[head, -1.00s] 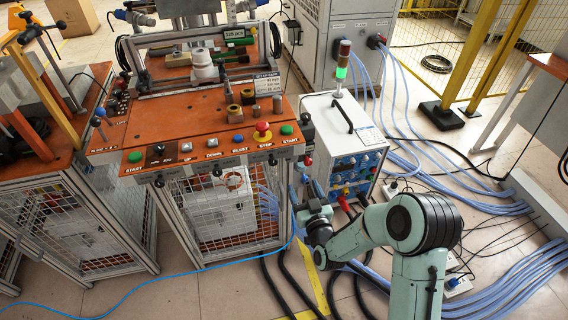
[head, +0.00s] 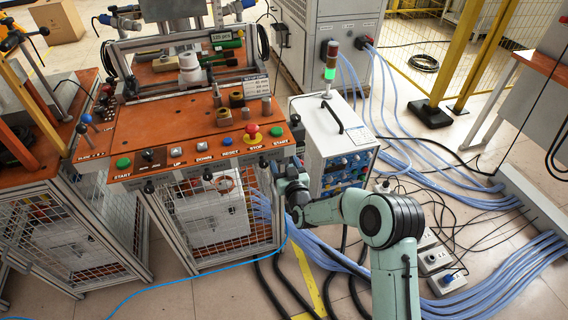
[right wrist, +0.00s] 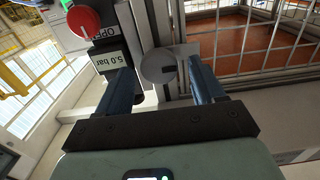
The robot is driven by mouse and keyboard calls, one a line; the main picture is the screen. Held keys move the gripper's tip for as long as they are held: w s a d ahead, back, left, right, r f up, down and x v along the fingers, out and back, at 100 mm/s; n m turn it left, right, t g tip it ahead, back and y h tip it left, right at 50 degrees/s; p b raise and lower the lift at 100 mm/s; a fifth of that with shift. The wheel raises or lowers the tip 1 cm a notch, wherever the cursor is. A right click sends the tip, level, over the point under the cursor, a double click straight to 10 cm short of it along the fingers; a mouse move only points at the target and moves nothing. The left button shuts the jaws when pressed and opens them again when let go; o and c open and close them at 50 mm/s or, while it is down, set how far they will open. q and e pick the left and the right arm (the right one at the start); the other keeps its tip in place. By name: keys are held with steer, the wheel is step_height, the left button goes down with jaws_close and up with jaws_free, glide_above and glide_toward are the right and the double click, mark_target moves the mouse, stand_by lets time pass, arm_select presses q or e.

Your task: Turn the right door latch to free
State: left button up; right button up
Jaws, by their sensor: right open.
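My right gripper (right wrist: 159,68) is open, with two blue fingers apart in the right wrist view. A round grey disc with a small bar (right wrist: 160,66), apparently the latch, shows between the fingertips; I cannot tell whether they touch it. In the head view my right gripper (head: 284,172) is at the front right corner of the orange-topped machine, just below its panel. The mesh door (head: 208,222) under the panel looks closed. Its right edge is partly hidden by my gripper. My left gripper is not in view.
A red knob (right wrist: 84,20) and a "5.0 bar" label (right wrist: 108,66) are close to my left finger in the wrist view. Blue hoses (head: 480,285) and black cables cover the floor to the right.

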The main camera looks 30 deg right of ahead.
steer(key=c, duration=1)
